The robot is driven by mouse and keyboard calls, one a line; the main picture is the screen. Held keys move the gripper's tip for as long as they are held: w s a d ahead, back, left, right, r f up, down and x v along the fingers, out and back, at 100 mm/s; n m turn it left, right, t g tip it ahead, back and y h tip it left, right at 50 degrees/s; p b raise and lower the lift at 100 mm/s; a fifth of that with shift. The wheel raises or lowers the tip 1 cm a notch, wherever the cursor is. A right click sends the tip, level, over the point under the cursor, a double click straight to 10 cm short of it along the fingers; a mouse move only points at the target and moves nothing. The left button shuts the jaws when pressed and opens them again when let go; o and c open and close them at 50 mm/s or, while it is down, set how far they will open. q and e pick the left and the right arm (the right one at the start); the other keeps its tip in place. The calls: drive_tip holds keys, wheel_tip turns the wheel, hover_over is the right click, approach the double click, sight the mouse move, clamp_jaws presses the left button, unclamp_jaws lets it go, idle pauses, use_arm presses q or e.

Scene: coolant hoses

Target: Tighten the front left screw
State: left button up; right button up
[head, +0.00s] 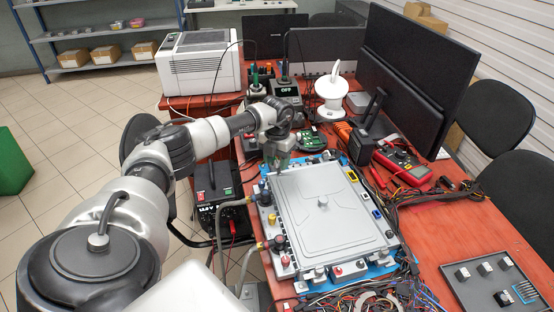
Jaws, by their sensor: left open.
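A flat grey metal unit with a lid (335,225) and a round knob at its middle lies on the red table. Small knobs and fittings line its left and near edges. My left gripper (280,165) points down over the unit's far left corner, with its jaws open. The gripper and wrist cover part of that corner. Whether the fingers touch anything there I cannot tell. The screws are too small to tell apart, so I cannot single out the front left one. My right gripper is not in view.
Grey hoses (221,245) run up to the unit's left side. Loose cables (365,300) crowd its near edge. A grey switch panel (495,280) lies at the near right.

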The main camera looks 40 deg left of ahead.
sight(277, 161)
use_arm(q)
wheel_tip(277, 161, up, 11)
drive_tip(key=shift+f, duration=0.15)
idle(0.7)
